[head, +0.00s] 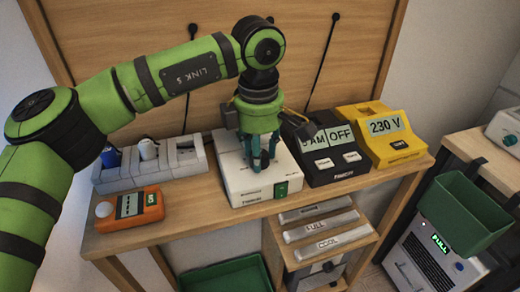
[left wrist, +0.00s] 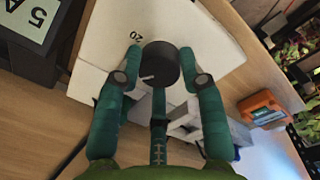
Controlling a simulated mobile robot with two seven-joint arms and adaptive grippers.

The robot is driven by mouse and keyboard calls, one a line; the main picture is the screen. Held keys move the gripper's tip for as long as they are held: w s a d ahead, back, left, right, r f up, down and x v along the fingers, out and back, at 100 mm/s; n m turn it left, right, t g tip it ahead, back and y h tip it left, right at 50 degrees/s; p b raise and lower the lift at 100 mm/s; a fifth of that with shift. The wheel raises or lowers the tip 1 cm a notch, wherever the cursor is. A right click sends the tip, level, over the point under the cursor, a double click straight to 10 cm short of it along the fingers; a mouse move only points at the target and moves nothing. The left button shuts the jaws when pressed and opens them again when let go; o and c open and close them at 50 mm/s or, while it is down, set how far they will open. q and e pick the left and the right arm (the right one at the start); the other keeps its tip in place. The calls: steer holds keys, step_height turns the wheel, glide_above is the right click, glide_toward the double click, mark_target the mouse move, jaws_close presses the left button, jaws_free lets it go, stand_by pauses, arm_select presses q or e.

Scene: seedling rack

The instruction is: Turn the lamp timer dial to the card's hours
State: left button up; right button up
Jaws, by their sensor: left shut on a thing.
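The white box (head: 238,181) on the bench has a green switch on its front. My left gripper (head: 262,163) points down over it and hides the dial in the head view. In the left wrist view the dial (left wrist: 160,65) is a dark round knob with a pale pointer line, on the white box (left wrist: 115,25). A number 20 is printed beside it. My left gripper (left wrist: 162,68) has its fingers on both sides of the knob, shut on it. No card with hours can be made out. My right gripper is not in view.
A black unit (head: 337,173) reading 5 AM and OFF stands right of the white box, then a yellow 230 V unit (head: 397,148). A grey socket strip (head: 120,181) and an orange device (head: 129,210) are at left. A green bin (head: 458,212) hangs at right.

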arm_select(q)
steer(key=shift+a+f+m, duration=0.1)
steer(key=shift+f+m, duration=0.1)
steer(key=shift+m, duration=0.9)
steer(key=o, duration=1.1)
steer(key=shift+o, duration=0.2)
steer(key=shift+a+r, duration=0.1)
steer(key=shift+r, duration=0.55)
step_height(320, 180, up, 11)
steer(key=shift+s, duration=0.3)
steer(key=shift+a, duration=0.1)
